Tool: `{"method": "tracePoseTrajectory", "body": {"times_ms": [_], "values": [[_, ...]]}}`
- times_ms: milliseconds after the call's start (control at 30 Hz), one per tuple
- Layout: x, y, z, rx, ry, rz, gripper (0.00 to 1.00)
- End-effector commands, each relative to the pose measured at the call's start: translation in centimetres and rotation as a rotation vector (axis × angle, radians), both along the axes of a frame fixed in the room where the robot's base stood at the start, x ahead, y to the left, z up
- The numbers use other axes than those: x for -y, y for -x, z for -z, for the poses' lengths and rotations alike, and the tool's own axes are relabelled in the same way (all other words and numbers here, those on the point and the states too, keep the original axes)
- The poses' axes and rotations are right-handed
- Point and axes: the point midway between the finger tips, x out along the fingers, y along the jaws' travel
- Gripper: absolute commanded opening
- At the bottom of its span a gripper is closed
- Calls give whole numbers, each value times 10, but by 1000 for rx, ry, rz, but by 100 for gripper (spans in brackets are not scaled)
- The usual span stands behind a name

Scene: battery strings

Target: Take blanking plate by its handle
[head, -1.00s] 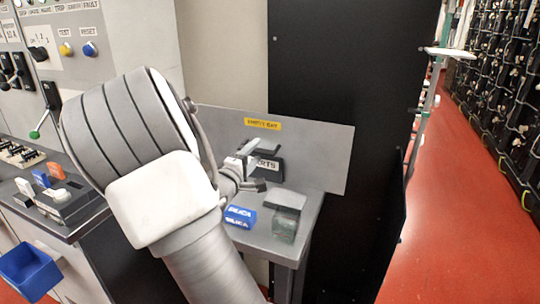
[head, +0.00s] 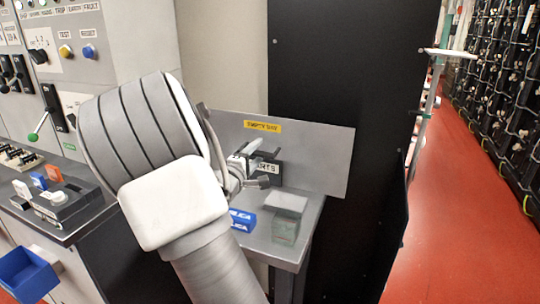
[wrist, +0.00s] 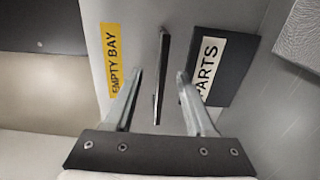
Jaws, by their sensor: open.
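The blanking plate (head: 318,155) is a wide grey sheet with a yellow EMPTY BAY label (head: 262,126), standing upright at the back of a small grey table. In the wrist view the plate (wrist: 135,45) fills the middle, with its handle (wrist: 162,68), a thin dark bar, standing out from it. My gripper (wrist: 158,76) is open, with one finger on each side of the handle. A gap shows between the bar and each finger, and I cannot tell how deep the bar sits. In the head view my gripper (head: 262,163) is in front of the plate, and the handle is hard to make out.
A dark PARTS bin (wrist: 222,68) is close beside the right finger. A blue box (head: 241,220) and a glassy block (head: 286,222) are on the grey table (head: 270,250) below. A black panel (head: 350,60) rises behind. Red floor (head: 465,210) is open at right.

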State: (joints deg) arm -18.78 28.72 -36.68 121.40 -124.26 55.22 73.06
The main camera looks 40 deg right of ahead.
Motion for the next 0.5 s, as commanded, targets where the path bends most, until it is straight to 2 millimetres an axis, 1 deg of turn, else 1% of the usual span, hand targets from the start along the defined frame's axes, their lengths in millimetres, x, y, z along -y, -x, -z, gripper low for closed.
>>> {"method": "tracePoseTrajectory", "body": {"times_ms": [500], "values": [[7,-3,0,1,-1,1,55]]}}
